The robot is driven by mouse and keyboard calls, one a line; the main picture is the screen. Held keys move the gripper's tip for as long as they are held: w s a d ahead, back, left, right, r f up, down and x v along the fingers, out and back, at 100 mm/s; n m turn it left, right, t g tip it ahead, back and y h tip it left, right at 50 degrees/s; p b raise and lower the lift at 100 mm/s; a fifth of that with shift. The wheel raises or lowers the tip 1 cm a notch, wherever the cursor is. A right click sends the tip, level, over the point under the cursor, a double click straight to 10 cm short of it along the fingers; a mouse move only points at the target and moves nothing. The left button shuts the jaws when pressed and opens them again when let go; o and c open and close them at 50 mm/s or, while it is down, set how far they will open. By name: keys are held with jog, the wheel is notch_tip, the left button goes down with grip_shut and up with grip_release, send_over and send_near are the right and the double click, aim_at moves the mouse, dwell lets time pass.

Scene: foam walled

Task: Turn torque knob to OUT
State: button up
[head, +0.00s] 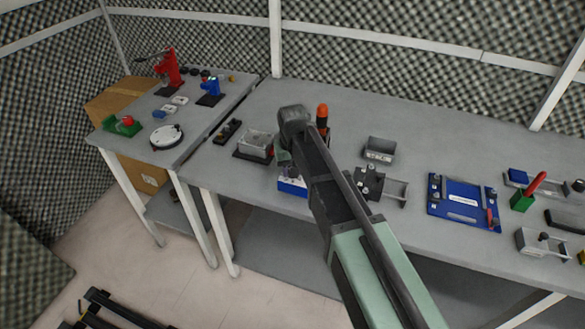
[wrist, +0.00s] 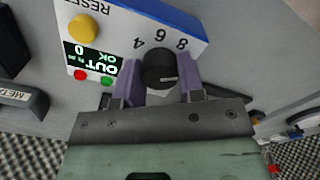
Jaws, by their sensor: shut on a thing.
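The black torque knob (wrist: 159,71) is on the face of a white and blue tester box (wrist: 146,18) in the wrist view. My gripper (wrist: 158,74) is shut on the knob, with one purple finger on each side. The numbers 4, 6 and 8 show around it, upside down. A small light mark sits on the knob's near right side. The box's display (wrist: 93,61) reads OUT and OK, upside down. In the head view the tester box (head: 292,187) is partly behind my arm, which hides the knob and fingers.
Around the tester stand a grey bin (head: 379,149), an orange-topped tool (head: 322,113) and a metal fixture (head: 372,185).

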jog(key=shift+m, duration=0.7)
jog(key=o, duration=0.9)
jog(key=shift+r, duration=0.1)
notch_tip(320, 180, up, 11)
jog(key=p, duration=1.1)
jog(key=shift+f, duration=0.2)
